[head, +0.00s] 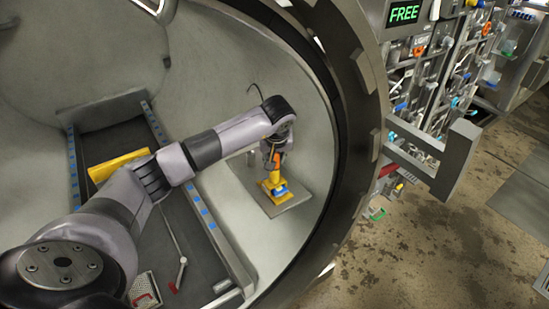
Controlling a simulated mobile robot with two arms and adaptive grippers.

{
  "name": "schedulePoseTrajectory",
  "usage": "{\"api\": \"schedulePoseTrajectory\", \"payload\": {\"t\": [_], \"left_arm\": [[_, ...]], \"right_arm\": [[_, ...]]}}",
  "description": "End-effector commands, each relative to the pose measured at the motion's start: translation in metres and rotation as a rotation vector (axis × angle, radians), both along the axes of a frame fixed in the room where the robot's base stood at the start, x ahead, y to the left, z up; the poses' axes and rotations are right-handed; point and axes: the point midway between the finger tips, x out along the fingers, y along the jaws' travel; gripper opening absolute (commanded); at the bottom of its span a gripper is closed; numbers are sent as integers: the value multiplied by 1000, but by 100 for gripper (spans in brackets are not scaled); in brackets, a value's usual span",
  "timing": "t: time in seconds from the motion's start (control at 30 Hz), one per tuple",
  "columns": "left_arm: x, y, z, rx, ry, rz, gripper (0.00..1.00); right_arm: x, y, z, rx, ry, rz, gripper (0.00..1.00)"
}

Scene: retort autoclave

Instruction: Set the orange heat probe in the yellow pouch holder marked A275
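A yellow pouch holder (271,184) with a blue part at its foot stands on a light plate (297,197) inside the round vessel. Its marking is too small to read. The orange heat probe (282,157) shows as a small orange patch just above the holder, at the fingers of my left gripper (270,163). The gripper points down over the holder. The fingers are too small and partly hidden, so I cannot tell if they are shut on the probe or if it touches the holder. My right gripper is not in view.
Another yellow piece (118,164) lies on the dark rack bed (110,140), partly behind my arm. The vessel's thick rim (358,130) stands close right of the plate. Outside are a wall of valves (440,85), a lit FREE sign (405,13) and open floor (440,240).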

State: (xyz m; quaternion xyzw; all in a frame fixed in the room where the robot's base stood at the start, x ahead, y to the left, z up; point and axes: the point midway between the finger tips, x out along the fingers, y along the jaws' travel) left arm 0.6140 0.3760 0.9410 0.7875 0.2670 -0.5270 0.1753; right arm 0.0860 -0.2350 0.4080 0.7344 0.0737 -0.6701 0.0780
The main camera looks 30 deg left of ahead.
Motion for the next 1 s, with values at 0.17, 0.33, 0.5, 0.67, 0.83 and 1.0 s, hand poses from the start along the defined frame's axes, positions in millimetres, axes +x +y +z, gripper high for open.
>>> {"api": "schedulePoseTrajectory", "payload": {"t": [0.17, 0.33, 0.5, 0.67, 0.83, 1.0], "left_arm": [[0, 0, -2, 0, 0, 0, 0], [0, 0, -4, 0, 0, 0, 0], [0, 0, -6, 0, 0, 0, 0], [0, 0, -8, 1, -1, 0, 0], [0, 0, -9, 0, -1, 1, 0], [0, 0, -9, 0, 0, 0, 27]], "right_arm": [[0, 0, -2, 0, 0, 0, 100], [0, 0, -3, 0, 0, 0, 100], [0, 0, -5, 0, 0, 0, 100], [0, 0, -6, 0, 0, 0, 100], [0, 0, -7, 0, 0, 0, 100], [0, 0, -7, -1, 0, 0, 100]]}}
